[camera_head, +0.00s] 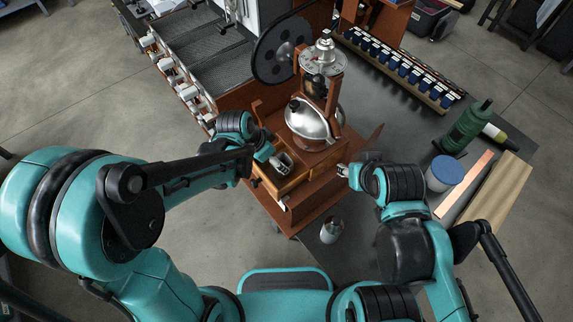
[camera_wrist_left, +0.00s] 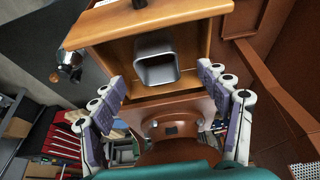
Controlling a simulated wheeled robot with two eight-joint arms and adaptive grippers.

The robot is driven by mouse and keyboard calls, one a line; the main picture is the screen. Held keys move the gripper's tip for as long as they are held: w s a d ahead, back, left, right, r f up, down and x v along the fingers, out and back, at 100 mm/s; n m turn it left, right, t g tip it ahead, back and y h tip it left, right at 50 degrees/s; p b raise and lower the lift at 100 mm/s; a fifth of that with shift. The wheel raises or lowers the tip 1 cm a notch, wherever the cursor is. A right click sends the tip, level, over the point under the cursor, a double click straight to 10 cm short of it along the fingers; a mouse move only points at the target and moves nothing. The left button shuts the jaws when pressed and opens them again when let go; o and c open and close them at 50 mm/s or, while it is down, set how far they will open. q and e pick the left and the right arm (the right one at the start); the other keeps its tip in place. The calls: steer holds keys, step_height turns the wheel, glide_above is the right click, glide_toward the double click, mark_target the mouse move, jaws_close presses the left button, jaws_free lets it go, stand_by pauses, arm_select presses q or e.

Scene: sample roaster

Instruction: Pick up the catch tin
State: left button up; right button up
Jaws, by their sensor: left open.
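A grey metal tin (camera_head: 284,163), which I take for the catch tin, sits in the open-topped wooden drawer (camera_head: 296,182) at the front of the roaster. In the left wrist view the tin (camera_wrist_left: 155,62) shows its open, rounded-square mouth, with the wooden drawer (camera_wrist_left: 95,32) around it. My left gripper (camera_head: 268,153) is beside the tin, at its upper left. In the left wrist view my left gripper (camera_wrist_left: 160,88) is open and empty, its fingers spread below and to either side of the tin. My right gripper (camera_head: 346,171) is right of the drawer; its finger gap is unclear.
The roaster's silver drum (camera_head: 309,119) and large black wheel (camera_head: 281,50) stand behind the drawer. A small metal canister (camera_head: 331,229) stands on the dark table at the front. A green bottle (camera_head: 466,128), blue-lidded jar (camera_head: 444,174) and wooden board (camera_head: 497,190) are at the right.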

arm_select(q)
steer(key=x, duration=0.2)
steer(key=b+x, duration=0.1)
steer(key=x, duration=0.1)
steer(key=shift+d, duration=0.4)
steer(key=shift+w+d+f+b, duration=0.1)
steer(key=shift+w+f+b, duration=0.05)
steer(key=shift+f+b, duration=0.2)
steer(key=c, duration=1.3)
steer(key=shift+r, duration=0.1)
